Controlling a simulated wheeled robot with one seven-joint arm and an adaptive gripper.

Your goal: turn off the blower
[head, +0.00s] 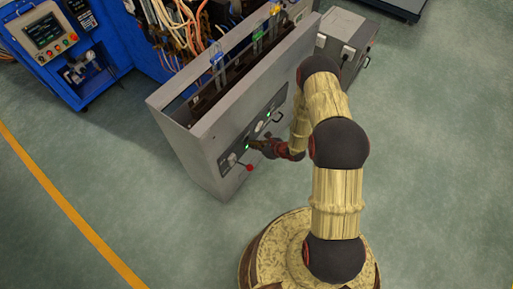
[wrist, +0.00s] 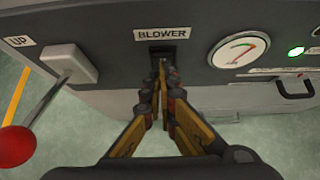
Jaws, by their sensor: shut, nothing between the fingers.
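The blower switch (wrist: 157,52) is a small dark rocker or slot under the "BLOWER" label (wrist: 162,34) on the grey machine panel. The grey machine (head: 205,150) stands in the middle of the head view, its front panel facing my arm. My gripper (wrist: 162,68) is shut and empty, its fingertips together at or just below the switch. The fingers cover part of the switch, and I cannot tell whether they touch it or which way it is set. In the head view my gripper (head: 254,145) is up against the panel.
Left of the switch is a lever with a red knob (wrist: 16,146), beside an "UP" label (wrist: 18,41). Right of it are a round gauge (wrist: 239,49), a lit green lamp (wrist: 296,52) and a dark handle (wrist: 294,88).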

